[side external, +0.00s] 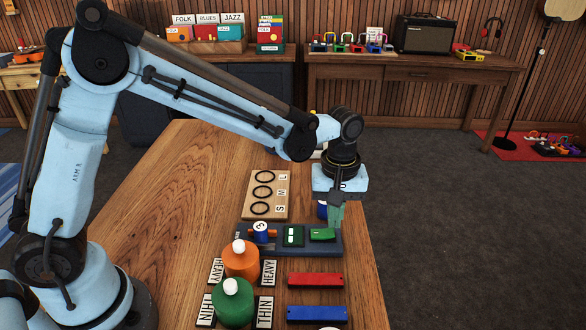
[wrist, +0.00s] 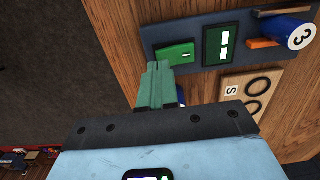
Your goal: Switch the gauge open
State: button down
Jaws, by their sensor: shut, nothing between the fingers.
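The gauge (side external: 340,246) is a dark slate bar lying across the wooden table. It carries a blue cylinder marked 3 (side external: 261,231) by an orange piece at its left, a dark display (side external: 293,236) with pale marks in the middle, and a green switch (side external: 321,235) at its right. My gripper (side external: 337,224) is shut and empty, pointing down at the switch's outer end. In the wrist view its green fingertips (wrist: 157,68) overlap the switch's edge; I cannot tell whether they touch.
A wooden board with three black rings (side external: 281,201) lies behind the gauge. A blue object (side external: 322,209) stands partly hidden behind my gripper. Orange (side external: 241,262) and green (side external: 230,308) white-capped containers, plus red (side external: 315,280) and blue (side external: 317,313) blocks, are in front.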

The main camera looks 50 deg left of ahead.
aim_at(331, 231)
jog(key=shift+f, duration=1.05)
dwell(0.9)
jog(key=shift+r, duration=3.55)
jog(key=s+a+r+m+t, duration=0.3)
jog(key=s+a+m+t, duration=0.4)
jog(key=s+a, duration=0.5)
jog(key=shift+s+r+m, duration=0.4)
jog(key=shift+m, duration=0.6)
